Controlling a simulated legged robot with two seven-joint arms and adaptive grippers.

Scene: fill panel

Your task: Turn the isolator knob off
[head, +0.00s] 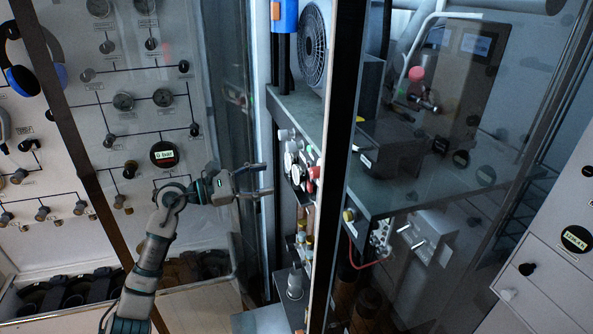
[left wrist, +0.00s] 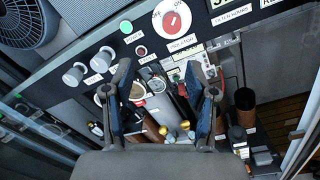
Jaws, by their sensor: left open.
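The isolator knob appears to be the red round knob (left wrist: 172,20) on a white dial with ON and OFF marks, on the dark panel strip at the top of the left wrist view. A small red knob on the side-on panel in the head view (head: 314,173) seems to be the same one. My left gripper (head: 266,178) is open and empty, left of that panel and apart from it. In the left wrist view its two fingers (left wrist: 158,72) point up toward the panel, with the knob beyond and slightly right of their tips. My right gripper is not in view.
Two pale knobs (left wrist: 88,66), a green button (left wrist: 126,27) and gauges (left wrist: 156,85) sit near the red knob. A fan (head: 313,45) is above. A dark upright post (head: 343,150) and glass stand right of the panel. A wall board with gauges (head: 163,154) is at left.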

